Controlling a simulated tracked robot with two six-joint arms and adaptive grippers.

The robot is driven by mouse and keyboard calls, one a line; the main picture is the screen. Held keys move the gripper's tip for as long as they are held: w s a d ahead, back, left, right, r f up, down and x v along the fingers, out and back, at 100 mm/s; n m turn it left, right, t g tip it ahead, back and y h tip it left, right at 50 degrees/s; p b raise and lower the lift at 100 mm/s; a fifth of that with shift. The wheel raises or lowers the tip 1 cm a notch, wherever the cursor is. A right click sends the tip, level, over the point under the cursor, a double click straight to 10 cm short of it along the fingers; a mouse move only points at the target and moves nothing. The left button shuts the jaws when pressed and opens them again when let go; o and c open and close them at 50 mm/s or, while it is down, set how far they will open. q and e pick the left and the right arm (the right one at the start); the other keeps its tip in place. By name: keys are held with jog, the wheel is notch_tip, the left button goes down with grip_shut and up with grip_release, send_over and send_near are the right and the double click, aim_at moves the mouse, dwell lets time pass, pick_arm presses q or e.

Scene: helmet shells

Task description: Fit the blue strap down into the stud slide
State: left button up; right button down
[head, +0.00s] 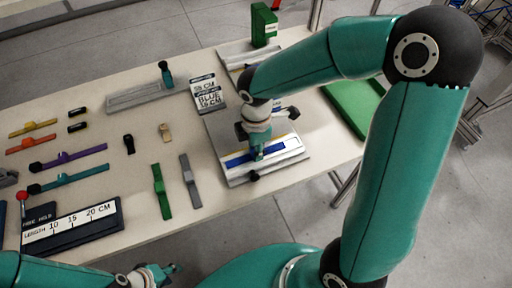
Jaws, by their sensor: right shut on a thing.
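The blue strap (239,160) lies along the white-and-grey stud slide (291,155) near the right end of the table. My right gripper (258,154) is over the strap, pointing down, and is shut on it. The gripper hides part of the strap and the slide's middle. I cannot tell whether the strap is seated or just above the slide. My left gripper (168,269) is low at the bottom edge, off the table's front and away from the strap; its jaws are too small to read.
A sign (207,92) reading BLUE 15 CM stands behind the slide. Yellow, orange, purple (80,156) and teal straps lie at left, with green (162,190) and grey straps nearer. A length gauge (75,225) is at front left. A green tray (352,105) is at right.

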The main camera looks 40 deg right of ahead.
jog(key=shift+f, duration=0.2)
jog(key=shift+r+p, duration=0.3)
jog(key=shift+r, duration=0.15)
jog(key=c, duration=0.9)
grip_release()
jog(key=shift+c, duration=0.2)
notch_tip(320, 180, up, 12)
jog(key=shift+f, duration=0.15)
